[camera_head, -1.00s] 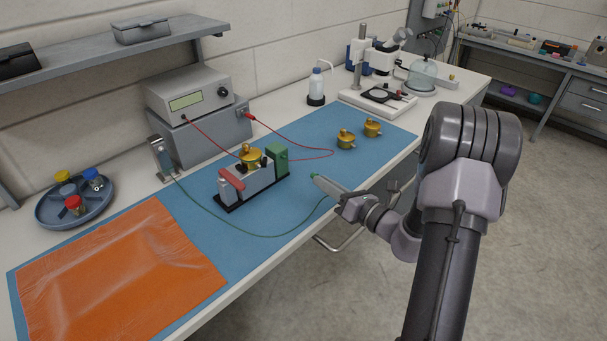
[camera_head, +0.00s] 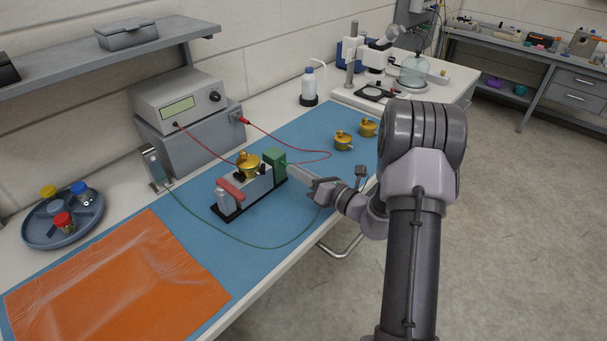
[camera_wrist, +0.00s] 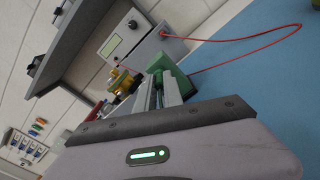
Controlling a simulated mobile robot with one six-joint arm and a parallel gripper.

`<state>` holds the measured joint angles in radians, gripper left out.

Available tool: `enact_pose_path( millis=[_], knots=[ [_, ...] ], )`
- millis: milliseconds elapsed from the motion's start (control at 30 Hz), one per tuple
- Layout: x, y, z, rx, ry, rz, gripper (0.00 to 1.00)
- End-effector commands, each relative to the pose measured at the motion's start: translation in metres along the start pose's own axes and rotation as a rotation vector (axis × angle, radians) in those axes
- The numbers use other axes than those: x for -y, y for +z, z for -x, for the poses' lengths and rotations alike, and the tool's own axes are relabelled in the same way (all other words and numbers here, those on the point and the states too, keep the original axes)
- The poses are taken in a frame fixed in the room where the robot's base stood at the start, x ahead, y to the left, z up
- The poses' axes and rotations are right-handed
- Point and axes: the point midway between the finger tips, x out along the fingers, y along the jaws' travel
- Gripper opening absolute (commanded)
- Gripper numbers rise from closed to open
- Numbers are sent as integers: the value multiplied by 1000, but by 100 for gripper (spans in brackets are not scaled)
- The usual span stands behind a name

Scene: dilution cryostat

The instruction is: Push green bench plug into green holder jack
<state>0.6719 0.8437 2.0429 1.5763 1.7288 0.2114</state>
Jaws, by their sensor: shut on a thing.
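The holder (camera_head: 248,190) stands on the blue mat with a green jack block (camera_head: 276,162) at its right end. The green block also shows in the wrist view (camera_wrist: 174,76), just beyond my fingertips. My gripper (camera_head: 292,172) is at the right face of this block, its fingers pointing at it. It is shut on the green bench plug, whose body is mostly hidden between the fingers. The plug's green cable (camera_head: 270,246) runs from the gripper across the mat. Whether the plug tip is inside the jack is hidden.
A gold part (camera_head: 248,165) sits on the holder beside a red clamp (camera_head: 230,188). Two more gold parts (camera_head: 343,141) stand behind. A grey instrument (camera_head: 180,102) has red leads. An orange sheet (camera_head: 110,280) and a round tray (camera_head: 62,222) lie left.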

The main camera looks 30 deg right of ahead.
Motion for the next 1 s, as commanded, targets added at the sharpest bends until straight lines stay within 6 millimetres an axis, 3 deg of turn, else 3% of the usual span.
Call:
enact_pose_path(
  millis=[1000],
  knots=[
    [0,1,-17,1,0,0,0]
  ],
)
